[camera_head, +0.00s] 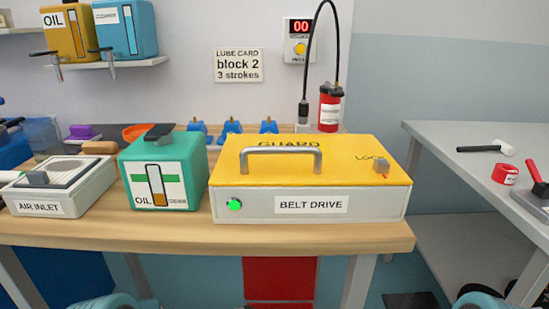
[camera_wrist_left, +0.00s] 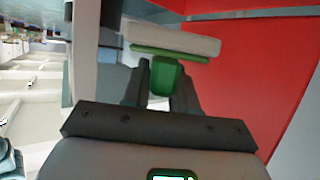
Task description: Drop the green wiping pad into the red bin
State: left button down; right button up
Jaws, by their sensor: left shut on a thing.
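In the left wrist view my left gripper (camera_wrist_left: 166,88) is shut on the green wiping pad (camera_wrist_left: 168,72). Its green handle is between the fingers, and a pale slab with a green backing lies across beyond the fingertips. A large red surface of the red bin (camera_wrist_left: 255,75) fills the right and upper part of that view, beside and behind the pad. Whether the pad is over the bin's opening I cannot tell. In the head view the red bin (camera_head: 280,278) shows partly below the table's front edge; its rim is hidden. Neither gripper shows in the head view.
The wooden table (camera_head: 300,238) holds the yellow-topped belt drive box (camera_head: 300,205), a green oil box (camera_head: 162,180) and an air inlet box (camera_head: 60,190).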

pick_arm(q)
notch_tip(320, 180, down, 2)
jog(key=shift+f+b, duration=0.15)
jog(key=shift+b, duration=0.3)
jog(key=c, duration=0.8)
grip_release()
jog(key=p+v, duration=0.5)
jog(key=v, duration=1.1)
jog(key=shift+a, duration=0.15)
